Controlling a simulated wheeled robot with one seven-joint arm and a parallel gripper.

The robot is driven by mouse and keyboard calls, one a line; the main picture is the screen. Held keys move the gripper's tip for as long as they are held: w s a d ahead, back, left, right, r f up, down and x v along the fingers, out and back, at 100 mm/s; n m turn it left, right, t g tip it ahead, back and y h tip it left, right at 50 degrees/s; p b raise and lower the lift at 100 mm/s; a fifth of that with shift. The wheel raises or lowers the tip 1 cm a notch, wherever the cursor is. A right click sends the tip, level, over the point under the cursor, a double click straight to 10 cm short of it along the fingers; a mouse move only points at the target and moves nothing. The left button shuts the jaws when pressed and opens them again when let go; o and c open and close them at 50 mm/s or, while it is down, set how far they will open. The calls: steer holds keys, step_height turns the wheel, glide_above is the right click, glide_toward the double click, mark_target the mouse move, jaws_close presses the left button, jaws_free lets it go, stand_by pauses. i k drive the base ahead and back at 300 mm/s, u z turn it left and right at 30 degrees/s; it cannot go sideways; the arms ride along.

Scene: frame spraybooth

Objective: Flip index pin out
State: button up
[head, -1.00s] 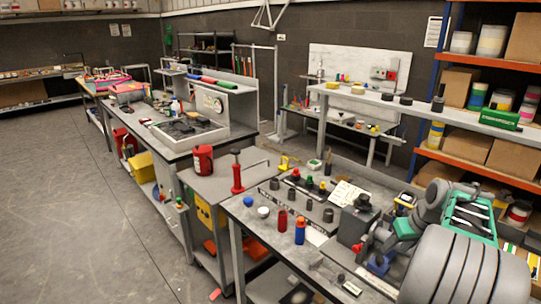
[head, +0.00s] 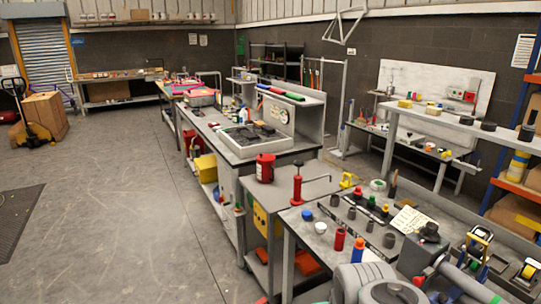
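I cannot make out the index pin in the head view. The near workbench (head: 318,236) stands at the lower right. On it is a dark block with a round black knob on top (head: 430,232), and my grey arm links cover the bench just in front of it. Small red parts show beside these links, too small and covered to name. I cannot see my gripper's fingers in this view.
A red pump (head: 297,186) and a red can (head: 265,168) stand on the cart.

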mark_target(418, 282)
steer(key=z, duration=1.4)
